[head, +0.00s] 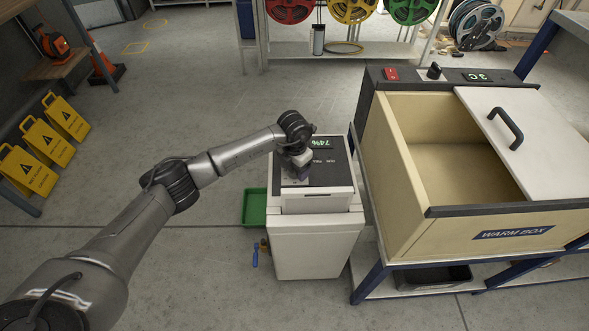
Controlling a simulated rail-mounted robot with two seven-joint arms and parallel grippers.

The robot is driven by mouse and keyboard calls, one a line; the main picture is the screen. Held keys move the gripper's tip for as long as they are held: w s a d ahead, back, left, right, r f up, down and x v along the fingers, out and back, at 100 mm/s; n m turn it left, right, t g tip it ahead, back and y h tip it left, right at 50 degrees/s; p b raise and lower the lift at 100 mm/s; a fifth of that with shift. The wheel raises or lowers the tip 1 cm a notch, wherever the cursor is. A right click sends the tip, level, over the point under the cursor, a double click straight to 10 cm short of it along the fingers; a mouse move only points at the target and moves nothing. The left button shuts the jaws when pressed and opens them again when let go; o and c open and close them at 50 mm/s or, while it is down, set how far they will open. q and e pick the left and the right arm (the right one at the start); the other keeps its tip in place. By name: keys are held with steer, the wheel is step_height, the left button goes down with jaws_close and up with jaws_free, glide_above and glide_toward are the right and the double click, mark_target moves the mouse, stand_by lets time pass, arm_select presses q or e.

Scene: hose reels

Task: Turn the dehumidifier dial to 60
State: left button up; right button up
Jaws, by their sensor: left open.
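The dehumidifier (314,245) is a white box with a dark top panel and a green display (319,143) that reads about 74%. It stands on the floor left of the warm box. My left arm reaches in from the left, and my left gripper (298,176) points down at the left part of the dark panel. The gripper is open. It covers that part of the panel, so the dial is hidden, and I cannot tell whether the fingers touch it. My right gripper is not in view.
The warm box (413,208) with a half-open white lid (518,135) stands close on the right. A green tray (254,207) lies on the floor left of the dehumidifier. Yellow signs (27,170) stand far left. Hose reels (350,8) hang at the back.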

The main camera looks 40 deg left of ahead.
arm_select(q)
steer(key=c, duration=0.9)
